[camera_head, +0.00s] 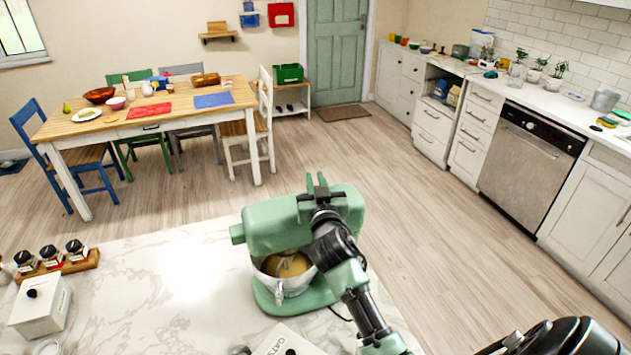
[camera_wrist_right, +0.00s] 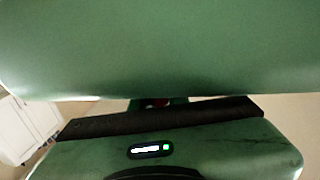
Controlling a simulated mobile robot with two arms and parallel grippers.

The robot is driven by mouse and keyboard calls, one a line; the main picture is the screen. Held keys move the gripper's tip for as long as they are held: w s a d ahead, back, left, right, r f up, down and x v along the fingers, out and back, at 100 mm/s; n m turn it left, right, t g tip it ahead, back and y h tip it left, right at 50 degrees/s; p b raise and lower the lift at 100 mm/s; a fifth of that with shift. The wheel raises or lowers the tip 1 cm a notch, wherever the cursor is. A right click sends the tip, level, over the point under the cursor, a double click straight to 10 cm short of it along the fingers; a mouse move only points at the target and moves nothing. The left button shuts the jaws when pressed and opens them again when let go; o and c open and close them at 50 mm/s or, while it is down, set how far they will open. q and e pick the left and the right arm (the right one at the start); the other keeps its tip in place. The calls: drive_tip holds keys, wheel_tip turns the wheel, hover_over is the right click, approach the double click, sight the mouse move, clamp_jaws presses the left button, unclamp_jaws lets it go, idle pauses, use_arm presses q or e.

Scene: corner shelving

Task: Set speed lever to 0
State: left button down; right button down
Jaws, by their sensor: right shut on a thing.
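The green stand mixer (camera_head: 262,222) stands on the marble counter, with its metal bowl (camera_head: 285,283) under the head and yellowish contents in it. My right gripper (camera_head: 318,184) is against the side of the mixer head, and its arm covers part of the mixer. In the right wrist view the mixer's green body (camera_wrist_right: 160,45) fills the upper half, close to my gripper (camera_wrist_right: 158,103). A small dark reddish bit shows between the fingers. The gripper is shut on what appears to be the speed lever, which is mostly hidden, so its setting cannot be read. My left gripper is not in view.
The marble counter (camera_head: 150,290) holds a white box (camera_head: 40,306) and a wooden rack of jars (camera_head: 58,266) at the left. Another white box (camera_head: 288,342) stands in front of the mixer. The counter left of the mixer is clear. A dining table (camera_head: 140,125) is far behind.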

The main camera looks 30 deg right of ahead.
drive_tip(key=shift+s+d, duration=0.25)
drive_tip(key=shift+d, duration=0.65)
drive_tip(key=c, duration=1.6)
unclamp_jaws()
drive_tip(key=shift+o, duration=1.2)
drive_tip(key=shift+d, duration=0.15)
drive_tip(key=shift+s+f, duration=0.1)
drive_tip(key=shift+s, duration=0.1)
drive_tip(key=b+v, duration=0.2)
drive_tip(key=v, duration=0.4)
drive_tip(key=shift+s, duration=0.25)
drive_tip(key=shift+s+a, duration=0.35)
drive_tip(key=shift+s, duration=0.05)
